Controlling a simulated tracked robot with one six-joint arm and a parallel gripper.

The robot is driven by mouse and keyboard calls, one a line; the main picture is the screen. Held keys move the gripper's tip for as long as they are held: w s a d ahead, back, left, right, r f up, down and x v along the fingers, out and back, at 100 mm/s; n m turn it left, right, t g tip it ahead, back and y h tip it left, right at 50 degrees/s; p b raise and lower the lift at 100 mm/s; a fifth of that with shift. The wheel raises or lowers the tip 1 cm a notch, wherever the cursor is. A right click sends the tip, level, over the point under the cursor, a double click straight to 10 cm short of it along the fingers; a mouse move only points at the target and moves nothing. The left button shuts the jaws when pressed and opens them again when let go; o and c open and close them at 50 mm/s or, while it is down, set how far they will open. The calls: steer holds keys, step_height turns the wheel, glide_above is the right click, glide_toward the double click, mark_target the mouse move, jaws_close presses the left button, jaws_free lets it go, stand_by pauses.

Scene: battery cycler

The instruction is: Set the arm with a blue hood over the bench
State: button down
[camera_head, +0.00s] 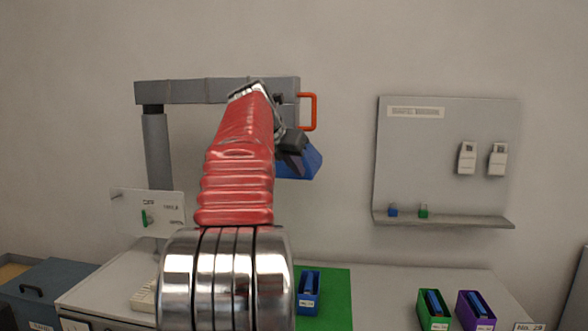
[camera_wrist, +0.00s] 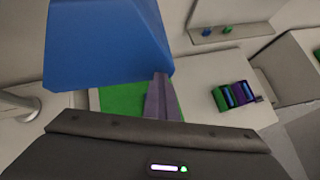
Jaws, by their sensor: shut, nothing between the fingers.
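The hood arm is a grey horizontal beam (camera_head: 200,91) on a grey post (camera_head: 157,150), with an orange handle (camera_head: 308,112) at its right end. Its blue hood (camera_head: 306,162) hangs above the bench (camera_head: 385,300), over the green mat (camera_head: 337,290), partly hidden behind my arm. My gripper (camera_head: 292,155) is shut and empty, below the handle and in front of the hood. In the wrist view the hood (camera_wrist: 105,40) fills the upper left, close beside my shut fingers (camera_wrist: 160,82). I cannot tell whether they touch it. The handle is not visible in that view.
A blue holder (camera_head: 308,295) stands on the mat. Green (camera_head: 434,310) and purple (camera_head: 475,312) holders stand at the bench's right. A grey wall board with a shelf (camera_head: 445,220) is at the right. A small sign panel (camera_head: 150,212) is by the post. The bench middle right is clear.

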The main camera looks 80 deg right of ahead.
steer(key=shift+s+a, duration=0.3)
steer(key=a+r, duration=0.6)
steer(key=a, duration=0.5)
steer(key=shift+w+r, duration=0.3)
steer(key=shift+w, duration=0.1)
steer(key=w+a+f+m+t+y, duration=0.1)
steer(key=w+a+f+m+t, duration=0.1)
steer(key=w+a+f, duration=0.45)
steer(key=w+a+f+m+t+y, duration=0.1)
steer(key=w+a+f+m+t, duration=0.15)
steer(key=w+a, duration=0.55)
steer(key=w+a+f+m+t+y, duration=0.1)
steer(key=w+a+f+t, duration=0.1)
steer(key=w+a+f, duration=0.55)
steer(key=s+a+f+m+y, duration=0.1)
steer(key=a+f+m+y, duration=0.1)
steer(key=a+f, duration=0.4)
steer(key=s+a+f+m+t+y, duration=0.1)
steer(key=a+f+m, duration=0.3)
steer(key=a, duration=1.1)
steer(key=s+a+f+m+t+y, duration=0.1)
steer(key=s+a+f+m+y, duration=0.2)
steer(key=a+f, duration=0.6)
steer(key=shift+a, duration=0.95)
